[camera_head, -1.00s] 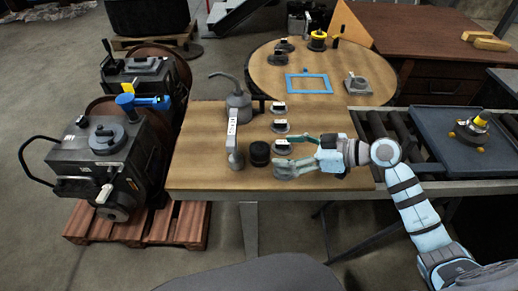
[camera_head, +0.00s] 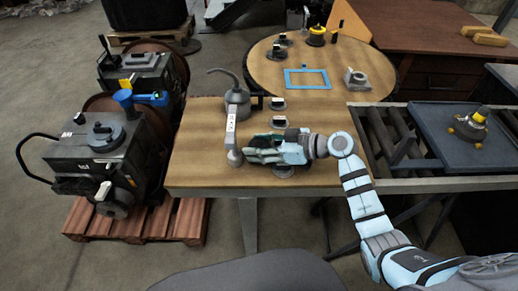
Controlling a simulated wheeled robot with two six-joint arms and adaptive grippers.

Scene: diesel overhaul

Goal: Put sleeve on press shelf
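A short dark cylinder, which may be the sleeve (camera_head: 262,142), is on the wooden bench (camera_head: 205,165), mostly covered by my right gripper (camera_head: 256,152). The gripper reaches in from the right, low over the bench, with its fingers around or over this dark piece. I cannot tell whether they are closed on it. Just left of the fingertips stands a grey upright tool with a pale column (camera_head: 231,135). I cannot make out which thing is the press shelf. My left gripper is not in view.
Labelled round parts (camera_head: 279,122) stand behind the gripper. A grey can with a spout (camera_head: 237,101) is at the back of the bench. A round table (camera_head: 265,75) holds a blue frame (camera_head: 307,79). A roller conveyor (camera_head: 385,135) with a dark tray (camera_head: 430,130) is at right.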

